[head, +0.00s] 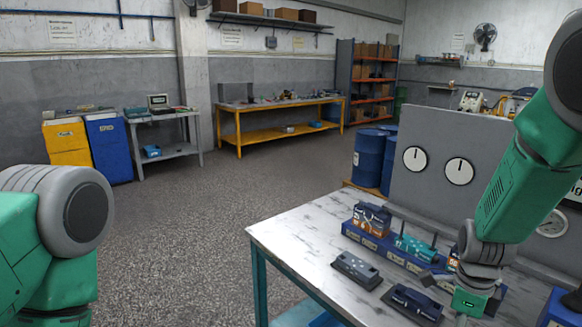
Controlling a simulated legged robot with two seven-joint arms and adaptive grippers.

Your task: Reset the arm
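My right arm comes in from the right, and its gripper (440,281) is low over the right part of the workbench (300,240), close to the parts there. Its fingers are small and dark, and I cannot tell whether they are open or shut. My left arm shows only as green and grey links at the lower left; its gripper is out of view. A grey block (357,268) and a dark block (412,304) lie on the bench.
A grey panel (430,145) with two dials stands at the bench's back, near my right arm. Blue barrels (369,157) stand behind the bench. The bench's left part and the floor left of it are clear. A yellow table (280,120) and shelves (366,85) are far back.

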